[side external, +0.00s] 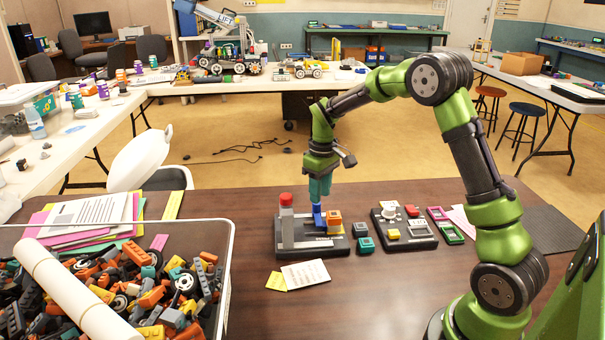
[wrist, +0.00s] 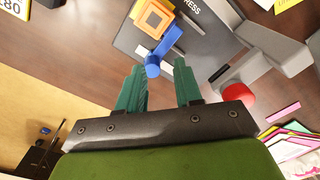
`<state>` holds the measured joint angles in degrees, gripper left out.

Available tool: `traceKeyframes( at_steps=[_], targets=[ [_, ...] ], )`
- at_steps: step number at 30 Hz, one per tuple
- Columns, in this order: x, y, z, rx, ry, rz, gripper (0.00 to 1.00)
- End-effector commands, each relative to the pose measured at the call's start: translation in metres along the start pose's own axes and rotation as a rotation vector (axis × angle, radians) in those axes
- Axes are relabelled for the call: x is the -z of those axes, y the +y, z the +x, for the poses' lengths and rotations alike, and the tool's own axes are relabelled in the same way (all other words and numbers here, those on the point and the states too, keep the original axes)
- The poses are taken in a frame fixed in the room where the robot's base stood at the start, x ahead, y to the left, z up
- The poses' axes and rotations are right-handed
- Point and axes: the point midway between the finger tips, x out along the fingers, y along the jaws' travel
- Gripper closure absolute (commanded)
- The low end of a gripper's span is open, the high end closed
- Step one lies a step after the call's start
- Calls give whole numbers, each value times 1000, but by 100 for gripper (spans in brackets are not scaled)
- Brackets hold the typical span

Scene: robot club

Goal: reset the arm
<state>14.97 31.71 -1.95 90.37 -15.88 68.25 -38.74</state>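My gripper (side external: 319,190) points down over a grey press fixture (side external: 290,246) on the brown table. In the wrist view its two teal fingers (wrist: 158,66) stand apart with a clear gap. A blue rod-like handle (wrist: 163,45) lies just past the fingertips, its round end facing the gap; no finger visibly grips it. The handle also shows in the side view (side external: 317,214), right under the fingers. An orange square block (wrist: 155,18) sits by the handle on the dark base marked "PRESS". A grey post with a red knob (side external: 286,199) stands at the fixture's left.
A bin of loose bricks (side external: 228,262) with a white roll is at front left. A control panel (side external: 404,230), small teal and red blocks and trays sit right of the fixture. A paper note (side external: 306,274) lies in front.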

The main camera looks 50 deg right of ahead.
Motion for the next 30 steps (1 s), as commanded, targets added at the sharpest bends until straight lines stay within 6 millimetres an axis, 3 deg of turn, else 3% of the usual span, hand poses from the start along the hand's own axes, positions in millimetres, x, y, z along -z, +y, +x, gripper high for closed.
traceKeyframes(
  at_steps=[1,8,15,24,30],
  targets=[
    [-8,-11,-14,6,29,47,65],
    [-53,-61,-63,45,151,238,65],
    [-119,-115,-107,122,316,388,65],
    [-190,-158,-130,225,506,419,65],
    [-204,-168,-144,249,584,376,65]
  ],
)
